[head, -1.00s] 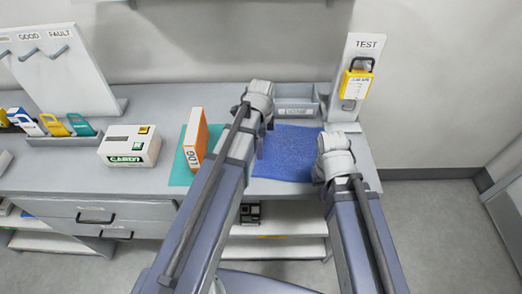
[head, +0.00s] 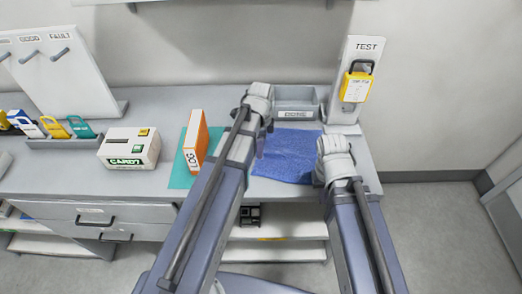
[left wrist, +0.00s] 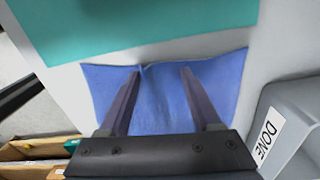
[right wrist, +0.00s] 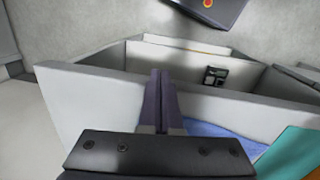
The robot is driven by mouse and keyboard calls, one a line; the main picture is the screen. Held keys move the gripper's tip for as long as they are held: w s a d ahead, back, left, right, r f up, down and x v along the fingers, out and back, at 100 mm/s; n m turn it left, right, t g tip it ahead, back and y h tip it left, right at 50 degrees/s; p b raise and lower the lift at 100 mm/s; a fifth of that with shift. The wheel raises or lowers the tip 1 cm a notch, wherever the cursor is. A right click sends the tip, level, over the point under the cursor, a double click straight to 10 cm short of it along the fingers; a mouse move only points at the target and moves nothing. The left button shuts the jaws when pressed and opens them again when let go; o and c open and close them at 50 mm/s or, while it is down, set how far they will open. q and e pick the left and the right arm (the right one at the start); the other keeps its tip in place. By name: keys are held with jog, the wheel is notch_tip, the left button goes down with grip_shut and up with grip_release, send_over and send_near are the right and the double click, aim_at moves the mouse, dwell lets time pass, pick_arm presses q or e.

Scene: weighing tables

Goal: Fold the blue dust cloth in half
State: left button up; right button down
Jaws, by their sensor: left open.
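The blue dust cloth (head: 288,158) lies spread on the tabletop, slightly rumpled. In the left wrist view the cloth (left wrist: 160,105) has a small pucker at its edge beside the left fingertip. My left gripper (head: 259,147) is at the cloth's left edge; its fingers (left wrist: 162,70) are apart over that edge with nothing gripped. My right gripper (head: 318,178) is at the cloth's right side. Its fingers (right wrist: 161,72) are together, with no cloth visible between them. In the right wrist view part of the cloth (right wrist: 222,135) shows right of the fingers.
A teal mat (head: 181,173) with an orange LOG binder (head: 195,140) lies left of the cloth. A grey DONE tray (head: 296,114) stands behind it. A CARDY box (head: 128,148) is further left.

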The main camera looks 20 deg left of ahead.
pick_arm(q)
jog(key=c, duration=0.8)
jog(key=shift+r, duration=0.1)
grip_shut()
jog(key=shift+w+d+r+p, duration=0.1)
jog(key=shift+d+r+p, duration=0.1)
jog(key=shift+r+p, duration=0.15)
jog(key=w+d+r+p, duration=0.1)
jog(key=d+r+p, duration=0.6)
jog(key=r+p, duration=0.1)
jog(key=d+f+b, duration=0.2)
jog(key=d, duration=0.1)
jog(key=w+d+f+b, duration=0.1)
jog(key=d+f+b, duration=0.1)
jog(key=d, duration=0.2)
jog(key=w+d+f+b, duration=0.1)
jog(key=d+f+b, duration=0.1)
jog(key=d+f, duration=0.1)
jog(key=shift+w+d+b, duration=0.1)
jog(key=shift+d+b, duration=0.25)
jog(key=shift+d, duration=0.2)
jog(key=shift+d+f+b, duration=0.25)
jog(key=shift+d+b, duration=0.05)
jog(key=shift+d, duration=0.05)
